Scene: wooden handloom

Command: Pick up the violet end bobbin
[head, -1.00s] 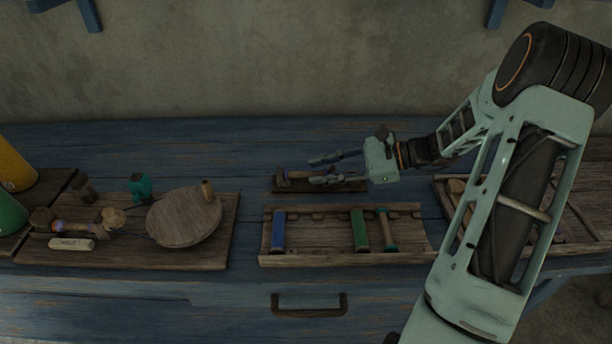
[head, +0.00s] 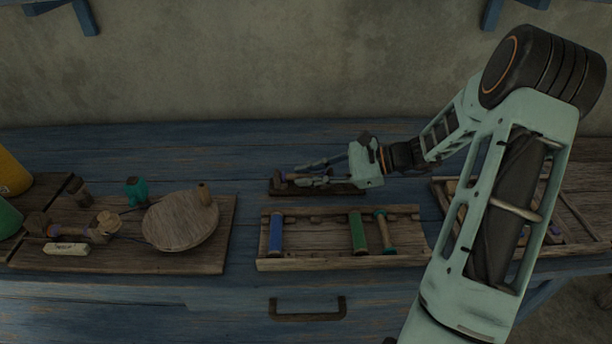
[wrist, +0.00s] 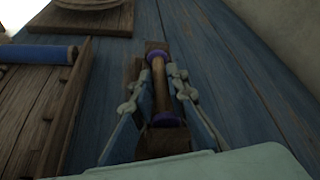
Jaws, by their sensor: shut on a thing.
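The violet end bobbin (wrist: 161,88) has a tan wooden shaft and violet ends. It lies lengthwise between the two fingers of my gripper (wrist: 161,95) in the wrist view. My gripper is shut on its shaft. In the head view my gripper (head: 308,175) is low over a small dark wooden holder (head: 322,190) behind the bobbin rack. The fingers hide most of the bobbin there, and only a violet end (head: 283,177) shows at the left. The bobbin is still at the holder, and I cannot tell any gap beneath it.
A wooden rack (head: 310,263) in front holds a blue bobbin (head: 276,233), a green bobbin (head: 357,232) and a teal-ended bobbin (head: 385,232). A board at left carries a round wooden disc (head: 180,219) and small items. The blue bench behind the holder is clear.

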